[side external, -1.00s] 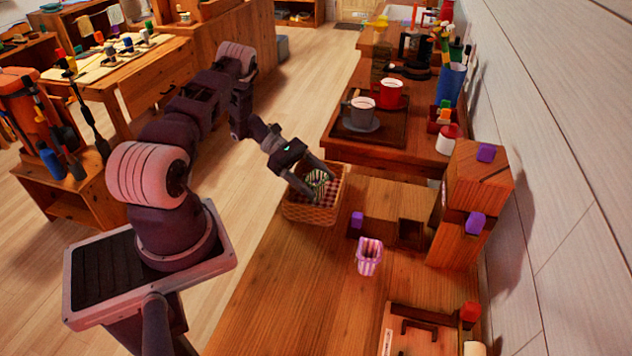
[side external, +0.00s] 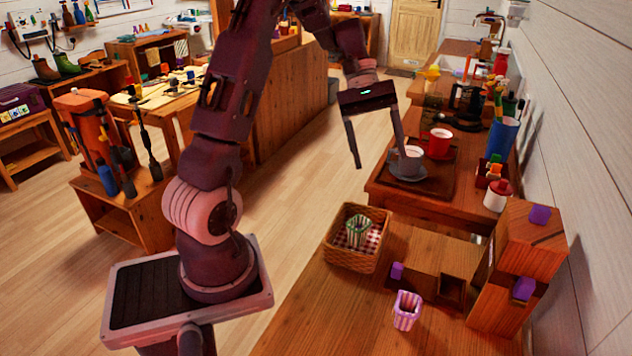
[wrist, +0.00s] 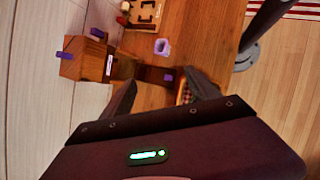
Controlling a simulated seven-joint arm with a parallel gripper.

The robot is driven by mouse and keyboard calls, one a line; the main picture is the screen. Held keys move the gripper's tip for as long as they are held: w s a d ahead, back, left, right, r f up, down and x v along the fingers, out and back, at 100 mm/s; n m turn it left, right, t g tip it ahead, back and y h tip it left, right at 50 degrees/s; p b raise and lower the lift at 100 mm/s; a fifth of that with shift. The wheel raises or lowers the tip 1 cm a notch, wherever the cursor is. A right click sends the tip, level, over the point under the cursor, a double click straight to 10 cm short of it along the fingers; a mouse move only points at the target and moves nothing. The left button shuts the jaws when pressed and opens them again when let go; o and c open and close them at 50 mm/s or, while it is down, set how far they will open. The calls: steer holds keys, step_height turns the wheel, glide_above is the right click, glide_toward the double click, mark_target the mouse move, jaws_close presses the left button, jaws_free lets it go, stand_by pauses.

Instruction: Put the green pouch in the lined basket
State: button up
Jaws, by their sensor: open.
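The green-and-white striped pouch (side external: 357,231) stands inside the lined basket (side external: 350,259), on its red-and-white checked lining. The basket is wicker and sits at the near table's far left corner. My gripper (side external: 381,152) is open and empty, raised well above the basket and apart from the pouch. In the wrist view, my gripper (wrist: 162,88) has its fingers spread with nothing between them. The basket (wrist: 184,92) shows there only as a sliver beside one finger, and the pouch is hidden.
A purple-and-white striped pouch (side external: 407,310) stands on the near table (side external: 350,315). Wooden blocks with purple knobs (side external: 523,288) are at the right by the wall.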

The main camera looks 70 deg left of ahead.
steer(key=s+d+r+m+y, duration=0.4)
steer(key=s+d+r+m, duration=0.3)
steer(key=d, duration=0.3)
steer(key=s+d+m+t+y, duration=0.1)
steer(key=s+d+m+t, duration=0.1)
steer(key=s, duration=0.4)
steer(key=s+d+m+t+y, duration=0.1)
steer(key=s+d+m+t, duration=0.2)
steer(key=s, duration=0.3)
steer(key=shift+f+m+y, duration=0.15)
steer(key=shift+m+y, duration=0.25)
steer(key=shift+m, duration=0.2)
